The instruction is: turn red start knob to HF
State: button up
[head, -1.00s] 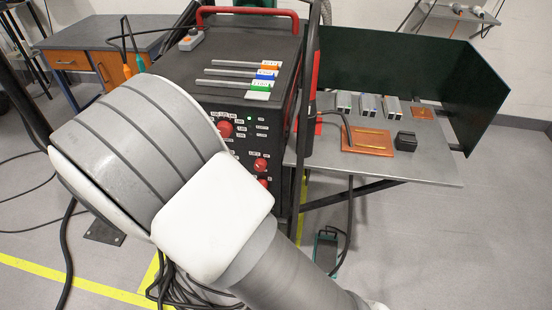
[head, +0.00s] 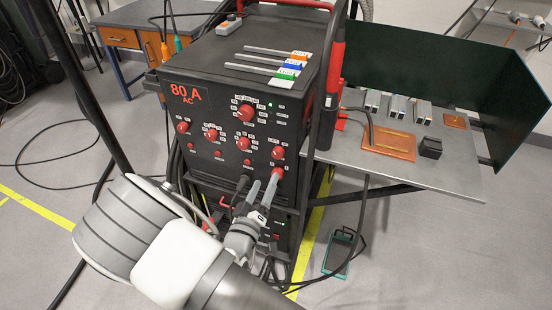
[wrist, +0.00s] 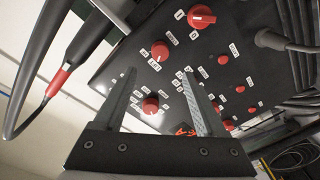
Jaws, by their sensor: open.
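The black welding power source (head: 215,80) carries several red knobs on its front, and the labels are too small to read. One red knob (head: 279,153) sits at the right end of the lower knob row, with small labels around it. I cannot tell for sure which knob is the start knob or where it points. My gripper (head: 265,182) is open and empty, in front of the panel's lower right. In the wrist view my open fingers (wrist: 162,85) point towards the panel. A red knob (wrist: 150,104) shows between them, and another (wrist: 160,50) lies beyond the tips.
A red and black torch (head: 335,75) stands at the machine's right edge, with cables below. The grey bench (head: 450,185) to the right holds a copper plate (head: 390,140), a black block (head: 431,147) and metal pieces. A dark green screen (head: 420,70) stands behind.

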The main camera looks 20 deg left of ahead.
aim_at(277, 156)
jog(key=w, duration=1)
jog(key=shift+w, duration=0.25)
grip_shut()
